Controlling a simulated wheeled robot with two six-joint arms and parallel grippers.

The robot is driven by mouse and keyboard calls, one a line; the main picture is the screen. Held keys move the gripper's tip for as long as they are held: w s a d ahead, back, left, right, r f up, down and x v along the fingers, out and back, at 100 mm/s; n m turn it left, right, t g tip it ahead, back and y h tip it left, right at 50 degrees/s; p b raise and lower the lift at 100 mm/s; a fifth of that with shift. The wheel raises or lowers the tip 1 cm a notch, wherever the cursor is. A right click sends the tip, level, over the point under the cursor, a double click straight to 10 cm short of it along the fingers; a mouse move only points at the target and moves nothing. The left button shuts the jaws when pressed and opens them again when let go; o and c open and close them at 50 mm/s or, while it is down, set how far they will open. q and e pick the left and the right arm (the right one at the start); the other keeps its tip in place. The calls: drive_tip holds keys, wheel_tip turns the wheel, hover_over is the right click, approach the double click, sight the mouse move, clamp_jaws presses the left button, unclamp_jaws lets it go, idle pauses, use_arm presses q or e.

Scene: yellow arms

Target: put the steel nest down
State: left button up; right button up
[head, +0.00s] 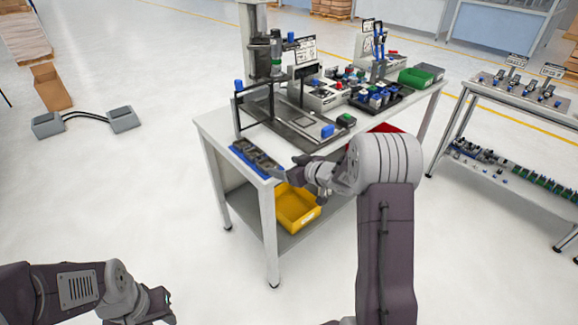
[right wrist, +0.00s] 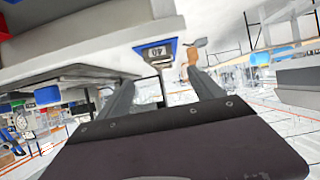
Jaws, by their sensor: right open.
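A blue rack (head: 248,165) with dark grey metal pieces in it lies at the near left corner of the workbench. I cannot tell for sure which piece is the steel nest. My right gripper (head: 297,168) is just right of the rack, at the bench's near edge. In the right wrist view its two fingers (right wrist: 163,92) are spread with nothing held between them. Beyond them shows a blue part with a dark plate marked 40 (right wrist: 157,53). My left gripper (head: 168,303) is low at the bottom left, away from the bench, its jaws too unclear to judge.
The white workbench (head: 212,128) carries a press stand (head: 276,60), a dark plate with a blue block (head: 327,131), and a black tray of parts (head: 395,100). A yellow bin (head: 297,210) sits on the lower shelf. Open floor lies left of the bench.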

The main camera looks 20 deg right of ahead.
drive_tip(key=shift+v, duration=0.8)
drive_tip(key=s+a+f+m+g+h, duration=0.1)
drive_tip(key=s+a+f+g, duration=0.1)
drive_tip(key=s, duration=0.8)
drive_tip(key=s+a+f+m+g+h, duration=0.1)
drive_tip(key=s+a+f+g, duration=0.1)
drive_tip(key=s+g, duration=0.3)
drive_tip(key=s+a+f+m+g+h, duration=0.2)
drive_tip(key=s+f+g, duration=0.2)
drive_tip(key=s, duration=1)
drive_tip(key=shift+s+a, duration=0.2)
drive_tip(key=shift+s, duration=0.1)
